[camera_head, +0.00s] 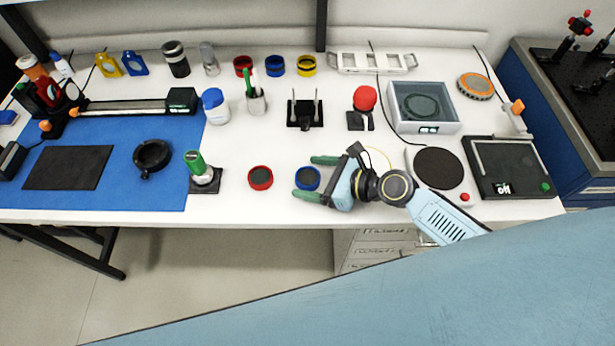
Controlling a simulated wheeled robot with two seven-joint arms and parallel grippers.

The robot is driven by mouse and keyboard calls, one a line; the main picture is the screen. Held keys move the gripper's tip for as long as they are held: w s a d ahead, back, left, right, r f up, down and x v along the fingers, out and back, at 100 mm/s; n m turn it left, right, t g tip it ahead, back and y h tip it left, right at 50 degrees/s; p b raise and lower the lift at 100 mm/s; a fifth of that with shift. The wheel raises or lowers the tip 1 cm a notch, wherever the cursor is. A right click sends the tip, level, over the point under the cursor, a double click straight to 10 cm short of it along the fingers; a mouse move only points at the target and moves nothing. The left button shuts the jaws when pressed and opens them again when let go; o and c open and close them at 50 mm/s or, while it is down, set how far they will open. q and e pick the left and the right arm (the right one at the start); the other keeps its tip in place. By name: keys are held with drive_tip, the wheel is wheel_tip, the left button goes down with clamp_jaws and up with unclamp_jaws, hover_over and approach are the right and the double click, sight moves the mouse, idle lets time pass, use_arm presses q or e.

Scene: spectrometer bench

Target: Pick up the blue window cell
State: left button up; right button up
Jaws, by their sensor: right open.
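The blue window cell (307,178), a small round piece with a blue rim and dark centre, lies on the white bench near its front edge. My right gripper (303,177) reaches in from the right and is open. Its two green-tipped fingers lie on either side of the cell in the picture, one beyond it and one nearer the front edge. I cannot tell whether they touch it or how high they are. Another blue-rimmed round piece (275,66) stands at the back between a red one and a yellow one. My left gripper is not in view.
A red-rimmed cell (260,178) lies just left of the blue one. A black stand with two pegs (304,114) and a red-topped piece (364,98) stand behind. A dark round pad (435,168) lies right. Bench between the red cell and black stand is clear.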

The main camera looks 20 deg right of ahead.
drive_tip(key=c, duration=1.1)
